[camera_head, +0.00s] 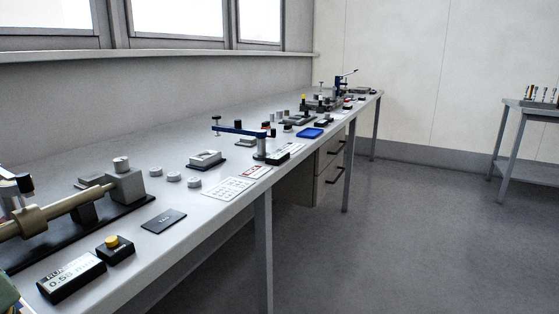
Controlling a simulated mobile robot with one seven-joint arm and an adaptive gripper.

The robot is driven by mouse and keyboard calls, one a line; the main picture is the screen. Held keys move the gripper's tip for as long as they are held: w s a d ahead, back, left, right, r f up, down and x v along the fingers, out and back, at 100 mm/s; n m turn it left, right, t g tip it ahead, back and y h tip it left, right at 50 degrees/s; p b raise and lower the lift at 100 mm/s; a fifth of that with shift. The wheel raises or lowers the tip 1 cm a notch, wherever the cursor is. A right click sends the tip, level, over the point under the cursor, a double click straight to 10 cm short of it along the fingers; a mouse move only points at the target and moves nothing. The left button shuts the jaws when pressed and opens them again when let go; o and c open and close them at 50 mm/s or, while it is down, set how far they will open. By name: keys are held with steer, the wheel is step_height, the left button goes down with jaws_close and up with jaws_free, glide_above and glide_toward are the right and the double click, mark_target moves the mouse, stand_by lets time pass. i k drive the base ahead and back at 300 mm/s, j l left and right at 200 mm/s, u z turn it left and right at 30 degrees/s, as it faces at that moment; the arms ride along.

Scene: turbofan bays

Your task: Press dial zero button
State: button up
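A small black box (116,250) with a round yellow button (112,241) on top sits near the front edge of the bench at the lower left. I see no label on it that I can read. Just left of it lies a black readout box (72,279) with a white display, showing "RUN" and what looks like "0.58 mm". No hand or finger is on the button. My gripper is not in view.
The long grey bench (110,180) runs away to the right. A shaft fixture (70,210) stands behind the button box. A dark card (164,219), grey cylinders (173,176), and a blue-armed stand (245,132) are farther along. Open floor (400,240) lies at right.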

mark_target(112, 241)
steer(key=u, duration=1.35)
